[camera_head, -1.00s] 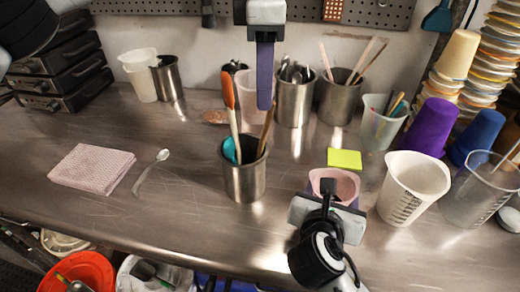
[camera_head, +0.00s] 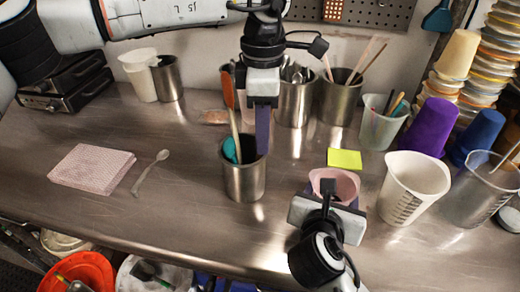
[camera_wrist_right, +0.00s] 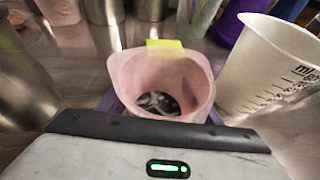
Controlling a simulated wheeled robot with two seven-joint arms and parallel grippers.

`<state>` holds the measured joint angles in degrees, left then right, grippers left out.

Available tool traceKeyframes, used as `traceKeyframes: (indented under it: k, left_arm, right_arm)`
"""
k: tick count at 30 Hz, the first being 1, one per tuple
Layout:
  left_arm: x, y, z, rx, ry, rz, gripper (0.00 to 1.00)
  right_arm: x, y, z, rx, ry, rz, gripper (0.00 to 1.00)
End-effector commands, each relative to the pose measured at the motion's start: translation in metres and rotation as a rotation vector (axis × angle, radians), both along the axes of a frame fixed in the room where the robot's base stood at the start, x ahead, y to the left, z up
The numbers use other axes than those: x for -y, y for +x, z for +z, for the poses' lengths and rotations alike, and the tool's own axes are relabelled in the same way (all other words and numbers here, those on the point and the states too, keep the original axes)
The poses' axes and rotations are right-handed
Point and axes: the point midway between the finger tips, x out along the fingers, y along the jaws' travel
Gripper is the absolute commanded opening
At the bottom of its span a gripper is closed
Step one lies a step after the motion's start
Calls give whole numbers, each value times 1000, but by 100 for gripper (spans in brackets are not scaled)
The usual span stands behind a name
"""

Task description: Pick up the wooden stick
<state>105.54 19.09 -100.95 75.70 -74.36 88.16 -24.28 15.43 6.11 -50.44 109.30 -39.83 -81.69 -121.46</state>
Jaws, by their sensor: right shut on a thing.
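The metal cup (camera_head: 245,183) stands upright at the middle of the counter. A long utensil with a pale shaft (camera_head: 235,128) and a teal piece (camera_head: 230,150) stand in it. The wooden stick, which earlier leaned at this cup's right side, is now hidden behind my left gripper. My left gripper (camera_head: 262,148) points down at the cup's right rim; only one dark purple finger shows, so its opening is unclear. My right gripper (camera_head: 332,195) is shut on a pink cup (camera_head: 342,182), whose open top faces the wrist camera (camera_wrist_right: 165,75).
A white measuring beaker (camera_head: 410,190) stands right of the pink cup, with a clear one (camera_head: 475,195) beyond. Metal cups (camera_head: 295,98) with utensils stand behind. A yellow note (camera_head: 344,159) is near the pink cup. A folded cloth (camera_head: 92,169) and spoon (camera_head: 150,172) lie left.

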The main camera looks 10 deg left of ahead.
Motion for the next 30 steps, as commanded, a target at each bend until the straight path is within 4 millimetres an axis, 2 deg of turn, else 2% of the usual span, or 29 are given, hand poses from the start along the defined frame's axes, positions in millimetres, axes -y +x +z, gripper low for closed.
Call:
traceKeyframes:
  k: [1, 6, 7, 20, 30]
  left_arm:
    - [0, 0, 0, 0, 0, 0, 30]
    - [0, 0, 0, 0, 0, 0, 2]
    - [0, 0, 0, 0, 0, 0, 0]
    - [0, 0, 3, 1, 0, 0, 0]
    - [0, 1, 26, 2, -1, 1, 0]
  right_arm:
    - [0, 0, 0, 1, 0, 0, 34]
    - [0, 0, 0, 1, 0, 0, 34]
    - [0, 0, 0, 1, 0, 0, 34]
    - [0, 0, 0, 1, 0, 0, 34]
    - [0, 0, 1, 1, 0, 0, 34]
